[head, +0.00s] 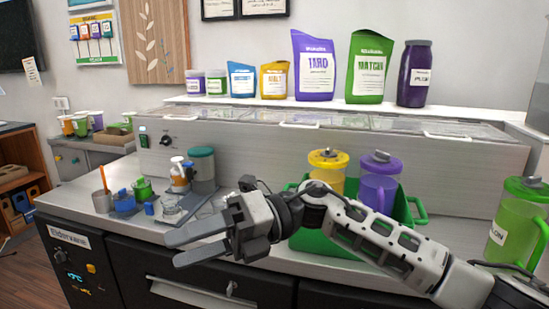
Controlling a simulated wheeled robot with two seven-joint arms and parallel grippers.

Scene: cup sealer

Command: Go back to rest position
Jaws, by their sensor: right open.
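My right gripper (174,250) reaches in from the right in the head view, with its fingers pointing left. It is open, with a gap between the two fingers, and nothing is between them. It appears in front of the counter's front edge, over the dark drawer fronts (135,265). My right arm crosses in front of a green basket (412,222) and hides part of it. My left gripper is not in view.
The basket holds a yellow-lidded pitcher (328,160) and a purple pitcher (380,165). A green pitcher (520,215) stands at the right, near my arm. Small cups and containers, including a blue one (123,202), stand on the counter's left.

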